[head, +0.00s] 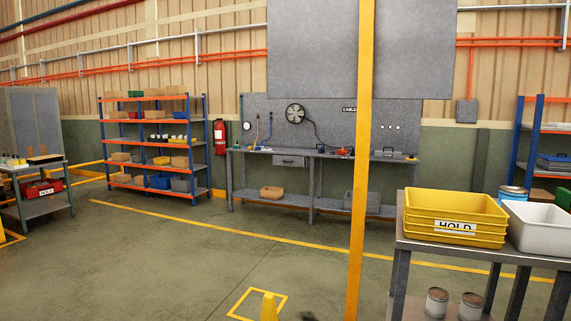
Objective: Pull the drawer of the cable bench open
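The cable bench (330,155) is a long grey workbench against the far wall, with a grey backboard behind it and a sign reading "CABLE", partly hidden by a yellow post. Its drawer (290,160) is a small grey front under the left half of the worktop, with a small dark handle. The drawer looks shut, though it is small at this distance. Neither of my grippers is in view.
A yellow post (360,200) stands between me and the bench. A cart (480,252) with yellow "HOLD" bins (455,215) is close at right. Open floor (190,255) lies to the left.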

